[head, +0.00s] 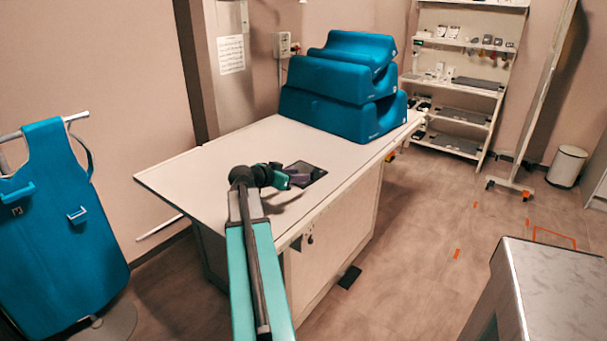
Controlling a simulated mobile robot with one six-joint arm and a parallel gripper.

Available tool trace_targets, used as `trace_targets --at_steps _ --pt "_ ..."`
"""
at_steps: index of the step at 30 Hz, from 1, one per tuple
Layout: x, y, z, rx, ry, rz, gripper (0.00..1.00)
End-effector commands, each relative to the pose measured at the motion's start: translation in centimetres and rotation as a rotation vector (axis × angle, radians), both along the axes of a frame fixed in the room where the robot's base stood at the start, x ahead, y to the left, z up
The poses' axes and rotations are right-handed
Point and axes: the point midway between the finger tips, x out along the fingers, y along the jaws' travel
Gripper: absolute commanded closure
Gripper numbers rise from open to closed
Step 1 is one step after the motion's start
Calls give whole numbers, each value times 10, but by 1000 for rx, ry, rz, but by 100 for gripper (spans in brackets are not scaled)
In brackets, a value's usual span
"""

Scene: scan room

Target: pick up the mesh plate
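A dark, flat, square plate (317,174), which looks like the mesh plate, lies on the white table (220,150) in front of the blue cushions. Its surface is too small to show any mesh. My arm reaches in from the bottom of the head view, and my gripper (292,179) is over or at the plate's left edge. The gripper and wrist hide part of that edge. I cannot tell whether the fingers are open or shut, or whether they touch the plate.
Several blue cushions (335,80) are stacked at the table's back end. A blue apron (60,230) hangs on a stand at left. Shelves (460,90) and a white bin (567,166) stand at back right. A grey-topped surface (560,285) is at lower right. Floor between is mostly clear.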

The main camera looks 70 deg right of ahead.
Motion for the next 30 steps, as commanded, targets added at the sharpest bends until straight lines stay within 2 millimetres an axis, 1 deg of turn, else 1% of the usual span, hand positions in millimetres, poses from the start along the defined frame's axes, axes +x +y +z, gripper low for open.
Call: trace_targets --at_steps 1,6,10,22,26,30 --pt "-3 -8 -2 1 1 -3 64" --pt "-8 -24 -10 1 0 -2 64" --pt "-10 -28 -12 0 0 -2 64" --pt "-12 -31 -13 0 0 -2 64" --pt "-15 -40 -16 1 0 -3 64" --pt "-21 -55 -22 1 0 -4 64"
